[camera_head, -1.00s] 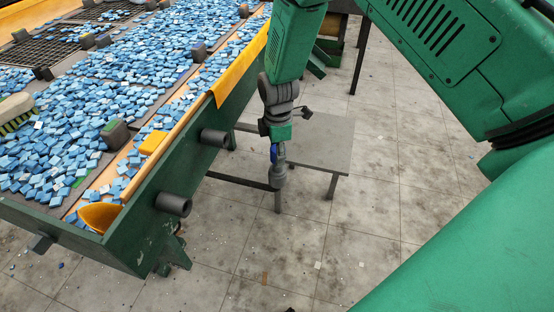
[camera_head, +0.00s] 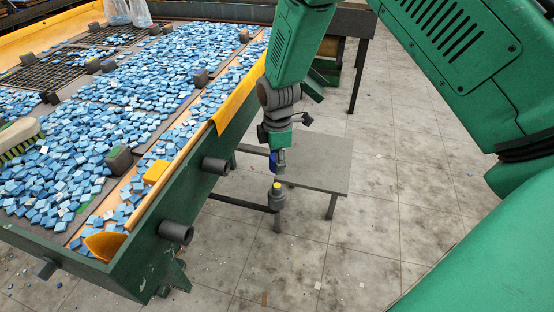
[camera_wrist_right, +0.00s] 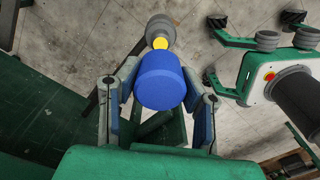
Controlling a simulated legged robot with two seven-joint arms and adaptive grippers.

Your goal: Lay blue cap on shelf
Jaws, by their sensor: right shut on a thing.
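The blue cap (camera_wrist_right: 160,80) is between the fingers of my right gripper (camera_wrist_right: 160,92) in the right wrist view. The fingers are shut on its sides. In the head view the right gripper (camera_head: 277,165) hangs beside the sorting table, and only a little blue shows at it. Below it, apart from it, stands a grey pipe fitting (camera_head: 277,201) with a yellow end; it also shows beyond the cap in the right wrist view (camera_wrist_right: 161,30). A flat grey shelf (camera_head: 325,165) on legs lies just behind and right of the gripper. My left gripper is out of view.
The green-walled table (camera_head: 150,250) at left is covered with blue tiles (camera_head: 120,115). Grey stubs (camera_head: 176,233) stick out of its side. A yellow cloth (camera_head: 238,95) hangs over its edge. The tiled floor (camera_head: 400,200) at right is open.

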